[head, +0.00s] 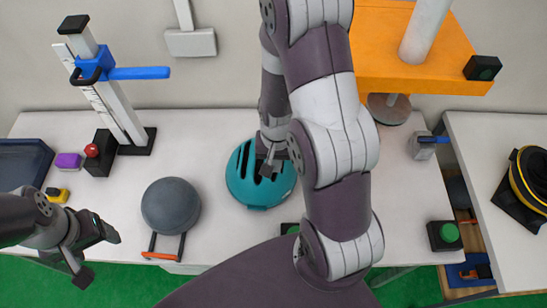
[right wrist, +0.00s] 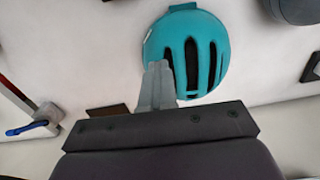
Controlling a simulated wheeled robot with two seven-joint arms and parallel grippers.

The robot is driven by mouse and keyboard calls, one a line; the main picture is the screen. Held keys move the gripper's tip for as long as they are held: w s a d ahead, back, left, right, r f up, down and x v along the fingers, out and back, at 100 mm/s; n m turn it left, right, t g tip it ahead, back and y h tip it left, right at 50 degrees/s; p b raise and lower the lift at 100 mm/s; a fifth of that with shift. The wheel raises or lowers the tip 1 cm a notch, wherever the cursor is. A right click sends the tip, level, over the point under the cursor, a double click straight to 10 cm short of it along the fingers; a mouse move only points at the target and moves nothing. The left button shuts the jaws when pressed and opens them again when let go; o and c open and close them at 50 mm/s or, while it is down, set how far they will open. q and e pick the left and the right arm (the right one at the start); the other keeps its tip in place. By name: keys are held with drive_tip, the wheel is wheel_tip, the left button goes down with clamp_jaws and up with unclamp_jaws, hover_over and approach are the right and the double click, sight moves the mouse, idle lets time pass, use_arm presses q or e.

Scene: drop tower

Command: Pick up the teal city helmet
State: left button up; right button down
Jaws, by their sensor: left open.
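The teal city helmet (head: 243,187) is a rounded shell with dark slots, in the middle of the white table in the head view. It also shows in the right wrist view (right wrist: 205,27), at the top centre. My right gripper (head: 268,168) reaches down onto the helmet's top. Its fingers (right wrist: 158,66) are close together at a rib between the slots and look shut on it; the tips are partly hidden. I cannot tell whether the helmet is clear of the table. My left gripper (head: 97,256) is open and empty at the table's front left edge.
A grey dome (head: 171,205) stands left of the helmet, with an orange-ended frame (head: 163,254) before it. A clamp stand (head: 118,105), a red-button box (head: 98,154) and a purple block (head: 68,161) are at left. An orange platform (head: 400,50) overhangs the back right. A green-button box (head: 444,235) sits at right.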

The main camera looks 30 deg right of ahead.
drive_tip(key=shift+c, duration=1.9)
unclamp_jaws()
drive_tip(key=shift+w, duration=0.1)
